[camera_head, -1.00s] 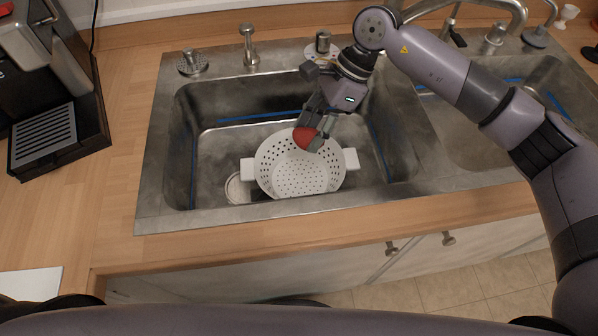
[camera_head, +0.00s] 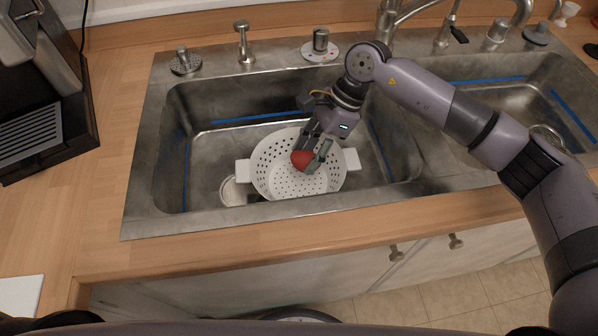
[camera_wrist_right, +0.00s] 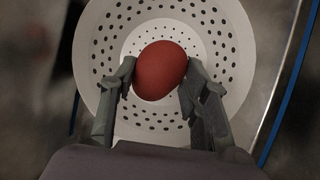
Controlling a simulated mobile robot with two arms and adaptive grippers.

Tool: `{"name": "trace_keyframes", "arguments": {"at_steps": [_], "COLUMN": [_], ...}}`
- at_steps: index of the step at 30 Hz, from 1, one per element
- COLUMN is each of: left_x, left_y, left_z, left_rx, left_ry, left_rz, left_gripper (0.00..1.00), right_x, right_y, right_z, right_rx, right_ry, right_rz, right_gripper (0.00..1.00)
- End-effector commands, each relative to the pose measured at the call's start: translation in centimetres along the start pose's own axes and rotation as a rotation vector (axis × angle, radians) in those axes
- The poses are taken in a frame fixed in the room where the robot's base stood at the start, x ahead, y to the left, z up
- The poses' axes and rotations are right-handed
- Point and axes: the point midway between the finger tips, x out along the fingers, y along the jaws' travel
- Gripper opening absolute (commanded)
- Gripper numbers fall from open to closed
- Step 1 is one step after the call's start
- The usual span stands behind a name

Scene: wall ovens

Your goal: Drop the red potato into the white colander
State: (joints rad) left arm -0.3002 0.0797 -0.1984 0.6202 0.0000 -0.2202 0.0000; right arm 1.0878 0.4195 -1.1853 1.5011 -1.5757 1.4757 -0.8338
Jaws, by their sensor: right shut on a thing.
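The red potato (camera_head: 302,160) is between the fingers of my right gripper (camera_head: 312,157), which is shut on it. In the right wrist view the potato (camera_wrist_right: 160,70) sits between both fingertips (camera_wrist_right: 158,78). The white colander (camera_head: 268,178) stands in the left sink basin, with a handle on each side. My right gripper reaches down from the back right, over the colander's inside. In the right wrist view the colander (camera_wrist_right: 225,40) fills the background behind the potato. Whether the potato touches the colander's bottom I cannot tell. My left gripper is not in view.
The steel sink (camera_head: 150,190) has a second basin at the right, under my right arm. A faucet (camera_head: 388,20) rises behind. A small white round strainer (camera_head: 230,192) lies left of the colander. A dark coffee machine (camera_head: 45,110) stands on the left counter.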

Motion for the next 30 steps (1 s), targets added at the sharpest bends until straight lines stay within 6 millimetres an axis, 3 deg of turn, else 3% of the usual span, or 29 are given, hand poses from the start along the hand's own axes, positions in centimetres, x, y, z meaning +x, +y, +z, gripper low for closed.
{"name": "trace_keyframes", "arguments": {"at_steps": [6, 7, 17, 26, 30], "left_x": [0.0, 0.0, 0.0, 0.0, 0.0], "left_y": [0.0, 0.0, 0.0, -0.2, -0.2], "left_z": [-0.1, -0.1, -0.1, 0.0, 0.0], "left_rx": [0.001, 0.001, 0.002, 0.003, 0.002], "left_ry": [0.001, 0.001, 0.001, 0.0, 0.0], "left_rz": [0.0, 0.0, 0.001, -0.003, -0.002], "left_gripper": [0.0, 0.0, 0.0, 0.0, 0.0], "right_x": [0.0, 0.0, 0.0, 0.0, -1.1], "right_y": [0.0, 0.0, 0.0, 0.0, -0.1], "right_z": [0.0, 0.0, 0.0, 0.0, 0.0], "right_rx": [0.0, -0.001, 0.0, 0.0, 0.0], "right_ry": [-0.001, -0.001, 0.0, 0.0, 0.001], "right_rz": [-0.001, -0.001, 0.0, 0.0, -0.003], "right_gripper": [0.12, 0.43, 0.65, 0.65, 0.65]}}
